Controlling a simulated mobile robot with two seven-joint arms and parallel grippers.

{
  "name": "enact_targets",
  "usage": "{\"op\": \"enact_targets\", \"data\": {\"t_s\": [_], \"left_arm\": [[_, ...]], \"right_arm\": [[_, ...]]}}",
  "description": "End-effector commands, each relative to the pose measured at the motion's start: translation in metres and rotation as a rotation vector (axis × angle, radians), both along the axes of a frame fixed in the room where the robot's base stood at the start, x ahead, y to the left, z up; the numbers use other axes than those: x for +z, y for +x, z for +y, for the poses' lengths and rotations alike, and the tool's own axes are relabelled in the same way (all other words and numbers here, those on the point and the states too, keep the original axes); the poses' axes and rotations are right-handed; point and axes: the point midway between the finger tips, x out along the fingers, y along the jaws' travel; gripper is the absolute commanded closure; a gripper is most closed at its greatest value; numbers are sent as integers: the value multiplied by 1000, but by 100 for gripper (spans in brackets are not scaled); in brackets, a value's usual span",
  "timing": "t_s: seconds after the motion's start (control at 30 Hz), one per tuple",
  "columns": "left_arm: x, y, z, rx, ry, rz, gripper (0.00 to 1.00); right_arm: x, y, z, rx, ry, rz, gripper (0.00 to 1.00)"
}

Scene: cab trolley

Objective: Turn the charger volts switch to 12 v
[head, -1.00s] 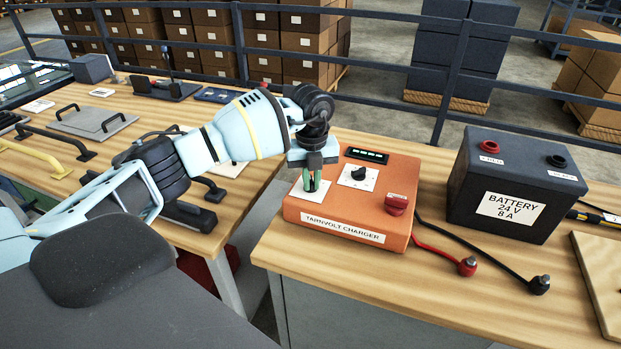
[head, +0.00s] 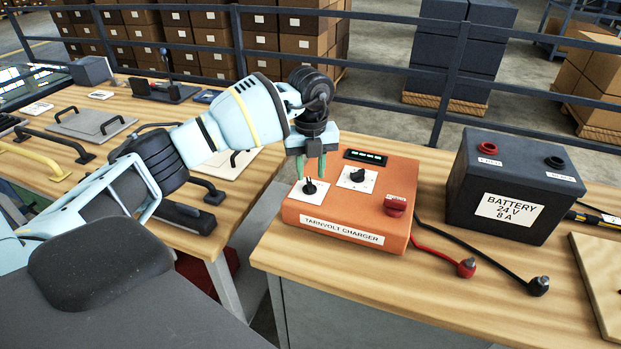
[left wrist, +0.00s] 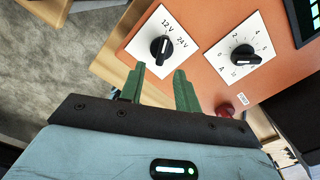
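The orange charger (head: 345,205) sits on the wooden bench. Its volts switch is a black knob (head: 310,187) on a white plate at its left; it also shows in the left wrist view (left wrist: 160,50). There the plate reads 12 V and 24 V, and the knob's pale mark appears to point towards 12 V. My left gripper (head: 311,169) is just above and behind this knob, apart from it. Its green fingers (left wrist: 159,88) are spread with nothing between them. My right gripper is not in view.
A second knob (head: 358,175) with an amps scale and a red switch (head: 396,205) are on the charger. A dark 24 V battery (head: 515,185) stands to the right. Red and black clamps (head: 466,267) lie on the bench in front. A railing runs behind.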

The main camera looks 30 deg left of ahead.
Motion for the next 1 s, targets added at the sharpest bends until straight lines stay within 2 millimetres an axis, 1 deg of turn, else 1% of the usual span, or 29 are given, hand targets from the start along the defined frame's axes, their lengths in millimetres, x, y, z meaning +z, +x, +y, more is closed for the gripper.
{"op": "enact_targets", "data": {"t_s": [0.03,0.1,0.2,0.3,0.43,1.0], "left_arm": [[10,1,0,0,-1,-4,67],[20,0,0,0,-1,-3,67],[31,0,0,0,-1,-2,67],[38,0,0,0,-1,-2,67],[40,0,0,0,-1,-1,67],[40,0,0,0,-1,0,67]], "right_arm": [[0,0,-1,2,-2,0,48],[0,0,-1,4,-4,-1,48],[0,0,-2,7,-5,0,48],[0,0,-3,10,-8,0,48],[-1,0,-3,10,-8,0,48],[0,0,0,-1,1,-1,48]]}}
